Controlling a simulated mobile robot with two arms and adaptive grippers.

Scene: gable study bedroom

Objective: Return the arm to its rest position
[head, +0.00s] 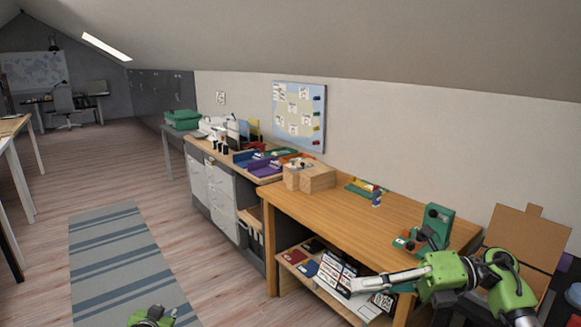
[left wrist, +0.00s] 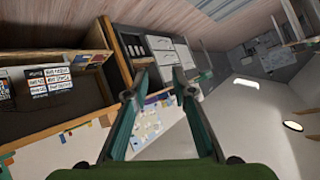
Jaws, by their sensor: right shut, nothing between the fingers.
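My right arm comes in from the right in the head view, green and grey. Its gripper (head: 357,286) is shut and empty, pointing left in front of the wooden workbench's front edge. Only a green part of my left arm shows at the bottom of the head view, over the floor near the striped rug. In the left wrist view the two fingers of my left gripper (left wrist: 155,84) are spread apart with nothing between them. That view is tilted, with the furniture and wall beyond the fingers.
The wooden workbench (head: 345,221) carries a cardboard box (head: 318,179), a small bottle (head: 377,199) and a green device (head: 436,224). Its lower shelf holds printed cards. An open cardboard box (head: 525,240) stands at the right. The striped rug (head: 120,250) and floor at left are clear.

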